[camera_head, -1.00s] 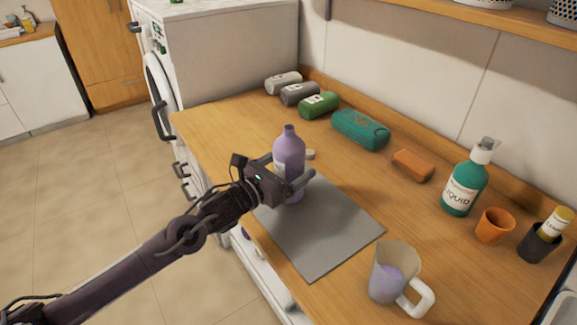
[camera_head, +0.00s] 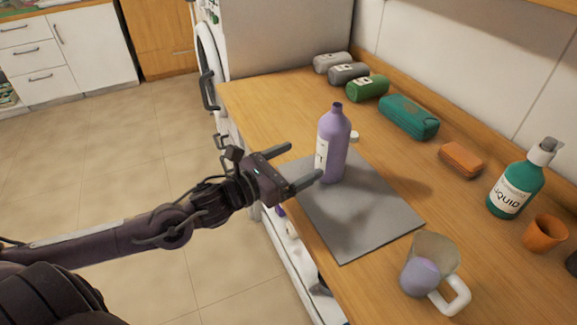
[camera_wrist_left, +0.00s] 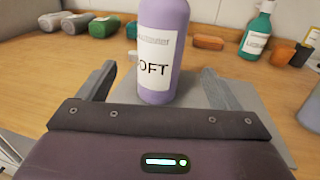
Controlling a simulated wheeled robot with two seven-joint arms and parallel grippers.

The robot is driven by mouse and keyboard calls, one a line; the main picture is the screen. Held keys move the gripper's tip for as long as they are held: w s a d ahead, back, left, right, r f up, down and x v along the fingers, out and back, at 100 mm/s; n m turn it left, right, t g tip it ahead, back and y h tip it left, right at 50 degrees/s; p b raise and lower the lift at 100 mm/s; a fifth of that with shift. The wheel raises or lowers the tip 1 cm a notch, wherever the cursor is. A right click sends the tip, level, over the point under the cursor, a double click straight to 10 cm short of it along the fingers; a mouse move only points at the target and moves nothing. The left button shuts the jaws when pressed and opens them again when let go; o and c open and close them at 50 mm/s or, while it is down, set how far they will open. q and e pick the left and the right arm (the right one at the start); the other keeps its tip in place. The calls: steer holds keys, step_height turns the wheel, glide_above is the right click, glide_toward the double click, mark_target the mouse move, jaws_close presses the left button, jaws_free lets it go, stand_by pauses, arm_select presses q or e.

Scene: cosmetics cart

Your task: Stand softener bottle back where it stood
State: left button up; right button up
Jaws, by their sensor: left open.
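The purple softener bottle (camera_head: 335,145) stands upright on the far end of the grey mat (camera_head: 365,220), with its top open. It also shows in the left wrist view (camera_wrist_left: 160,70), its label facing me and its top cut off. My left gripper (camera_head: 305,165) is open at the bottle's near left side. Its fingers point toward the bottle, and the bottle stands beyond the fingertips, not gripped. In the left wrist view my left gripper (camera_wrist_left: 155,82) has a finger on each side below the bottle. My right gripper is not in view.
A clear jug (camera_head: 433,262) with purple liquid stands at the mat's near right. A small white cap (camera_head: 353,137) lies behind the bottle. A teal pump bottle (camera_head: 518,182), orange cup (camera_head: 545,233), orange block (camera_head: 461,159) and teal pouch (camera_head: 408,117) line the back. The mat's middle is bare.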

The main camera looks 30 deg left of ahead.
arm_select(q)
steer(key=shift+v, duration=0.9)
steer(key=shift+s, duration=0.1)
